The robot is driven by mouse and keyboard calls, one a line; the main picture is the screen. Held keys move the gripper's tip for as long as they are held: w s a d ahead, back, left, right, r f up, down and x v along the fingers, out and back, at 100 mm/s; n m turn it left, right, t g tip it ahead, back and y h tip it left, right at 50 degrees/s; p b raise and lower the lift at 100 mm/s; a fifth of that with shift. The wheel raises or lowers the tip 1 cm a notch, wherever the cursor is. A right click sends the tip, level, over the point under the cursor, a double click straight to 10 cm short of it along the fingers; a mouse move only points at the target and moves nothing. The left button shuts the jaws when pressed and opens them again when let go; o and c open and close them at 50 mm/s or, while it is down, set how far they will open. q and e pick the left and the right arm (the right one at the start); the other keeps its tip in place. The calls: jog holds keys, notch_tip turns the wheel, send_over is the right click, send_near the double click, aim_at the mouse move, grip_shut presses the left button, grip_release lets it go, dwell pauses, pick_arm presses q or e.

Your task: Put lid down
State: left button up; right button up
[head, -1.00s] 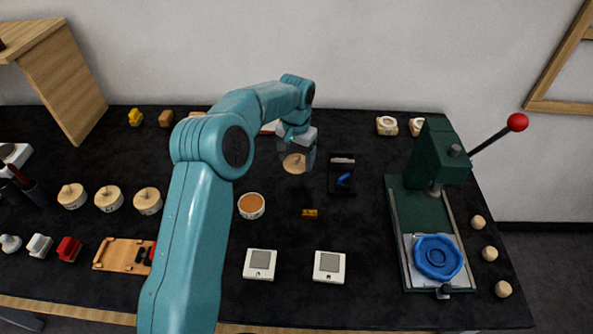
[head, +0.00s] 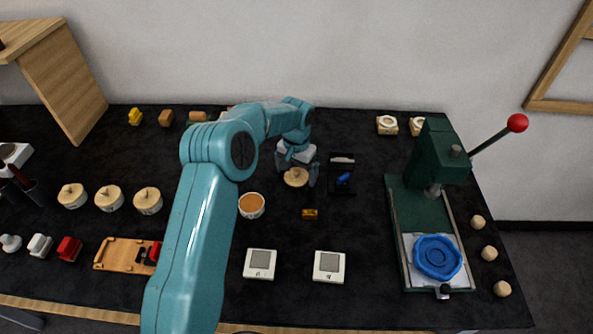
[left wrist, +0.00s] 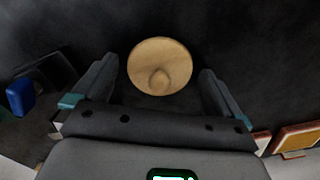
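The lid is a round pale wooden disc with a knob (head: 296,178). It appears to lie flat on the black table, behind and right of an open white pot with orange-brown contents (head: 251,205). My left gripper (head: 297,172) is open above the lid, one finger on each side. In the left wrist view the lid (left wrist: 160,66) sits between the spread fingers, with a gap on both sides. My right gripper is not in view.
A small dark tray with a blue item (head: 342,181) stands just right of the lid. A small amber piece (head: 310,214) lies in front. Several lidded pots (head: 148,201) stand to the left. A green press with a red-knobbed lever (head: 440,155) stands at right.

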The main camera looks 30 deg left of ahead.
aim_at(296, 171)
pick_arm(q)
notch_tip(296, 171, up, 12)
jog(key=shift+r, duration=0.25)
dwell(0.3)
jog(key=shift+s, duration=0.1)
jog(key=shift+s, duration=0.1)
dwell(0.4)
